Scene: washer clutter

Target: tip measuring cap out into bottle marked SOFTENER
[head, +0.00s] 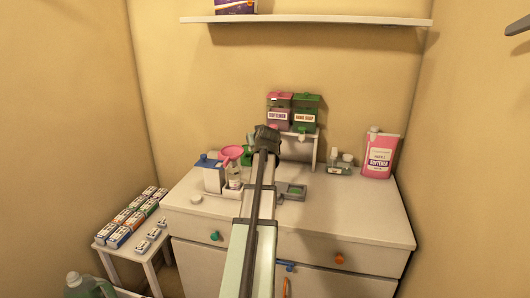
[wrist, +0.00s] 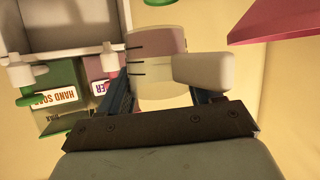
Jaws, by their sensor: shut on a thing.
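My gripper (head: 266,138) is raised over the middle of the cabinet top. In the wrist view it is shut on the measuring cap (wrist: 155,75), a pale, see-through cup with dark marks and a pink band. A pink container labelled SOFTENER (head: 279,117) stands on a small rack behind my gripper. A pink refill jug (head: 378,158), also labelled SOFTENER, stands at the right. A small clear bottle (head: 235,175) stands at the left under a pink funnel (head: 231,152); its label is too small to read.
A green HAND SOAP container (head: 304,117) stands beside the pink one; it also shows in the wrist view (wrist: 62,85). A white jug with a blue cap (head: 211,177) is at the left. The cabinet's front right is clear.

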